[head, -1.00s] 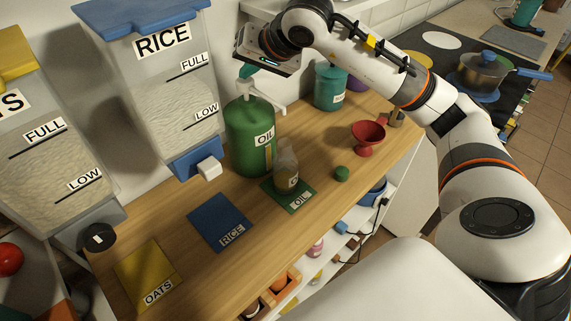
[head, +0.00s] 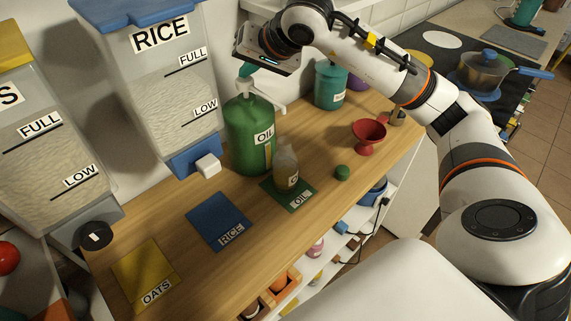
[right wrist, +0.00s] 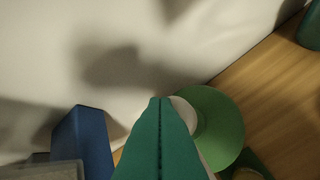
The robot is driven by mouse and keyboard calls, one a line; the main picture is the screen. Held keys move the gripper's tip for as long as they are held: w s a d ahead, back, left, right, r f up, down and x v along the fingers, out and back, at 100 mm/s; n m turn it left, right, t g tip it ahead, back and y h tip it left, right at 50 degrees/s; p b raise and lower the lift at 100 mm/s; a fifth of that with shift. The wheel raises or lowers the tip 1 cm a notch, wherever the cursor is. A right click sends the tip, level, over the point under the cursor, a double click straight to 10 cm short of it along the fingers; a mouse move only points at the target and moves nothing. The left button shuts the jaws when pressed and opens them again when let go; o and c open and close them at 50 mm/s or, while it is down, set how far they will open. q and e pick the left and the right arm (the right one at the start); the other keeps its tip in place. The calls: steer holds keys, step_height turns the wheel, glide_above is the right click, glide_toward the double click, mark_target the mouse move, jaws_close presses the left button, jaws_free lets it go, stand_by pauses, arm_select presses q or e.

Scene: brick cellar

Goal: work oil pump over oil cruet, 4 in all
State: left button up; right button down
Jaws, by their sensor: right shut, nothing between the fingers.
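A green oil can (head: 247,148) with a white pump (head: 264,99) stands against the wall; the pump spout points right, toward the cruet. The clear oil cruet (head: 287,158) stands upright on the green OIL mat (head: 302,199), with amber liquid low in it. My right gripper (head: 247,71) is shut and empty, right above the pump head. In the right wrist view its teal fingers (right wrist: 160,103) cover part of the white pump (right wrist: 188,115), with the can's round top (right wrist: 218,122) behind. Whether the fingertips touch the pump is unclear. My left gripper is out of view.
Rice (head: 150,90) and oats (head: 40,150) dispensers stand left, with blue (head: 215,217) and yellow (head: 140,268) mats in front. A teal canister (head: 330,88) stands behind.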

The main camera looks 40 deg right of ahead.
steer(key=shift+r, duration=0.1)
steer(key=shift+r+p, duration=2)
steer(key=shift+r, duration=1.1)
stand_by(0.5)
